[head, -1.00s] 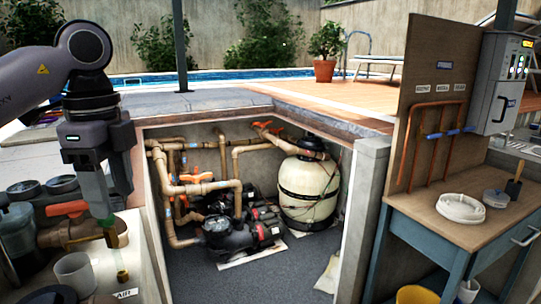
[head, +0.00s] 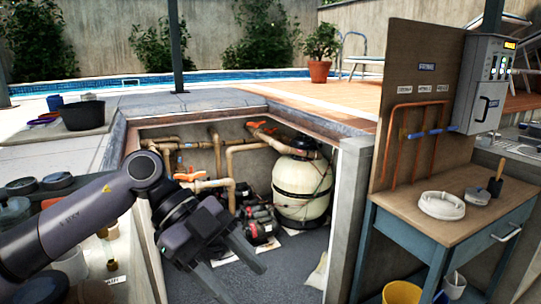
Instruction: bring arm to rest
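My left arm comes in from the left edge, and its gripper (head: 238,278) hangs over the front of the pump pit, pointing down and to the right. Its two fingers are apart, with nothing seen between them. The arm and gripper cover part of the brown pipes and the black pump (head: 258,225). My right arm and gripper are not in view.
A cream filter tank (head: 302,190) stands in the pit beside its concrete wall (head: 350,215). At right is a blue workbench (head: 415,225) with a white hose coil (head: 441,205). A left ledge holds jars and cups (head: 72,265). A black tub (head: 83,115) stands on the paving.

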